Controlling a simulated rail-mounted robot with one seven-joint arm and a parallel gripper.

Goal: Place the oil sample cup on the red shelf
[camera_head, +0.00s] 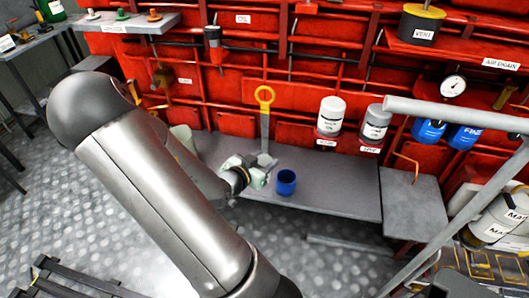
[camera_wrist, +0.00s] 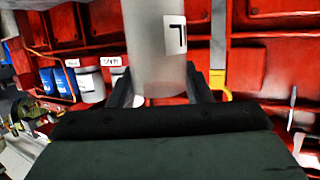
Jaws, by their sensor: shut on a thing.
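In the wrist view my gripper (camera_wrist: 160,88) is shut on a pale grey cylinder with a white label ending in dark letters, which I take for the oil sample cup (camera_wrist: 150,45). The wrist picture appears upside down. In the head view my gripper (camera_head: 257,175) is low over the grey bench (camera_head: 335,197), just left of a blue cup (camera_head: 287,182). The held cup is hard to make out there.
A yellow-ringed grey handle (camera_head: 265,98) stands right behind my gripper. A pale rail (camera_head: 455,112) crosses the right side. A grey shelf (camera_head: 130,24) with small fittings is at upper left. My arm hides part of the bench.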

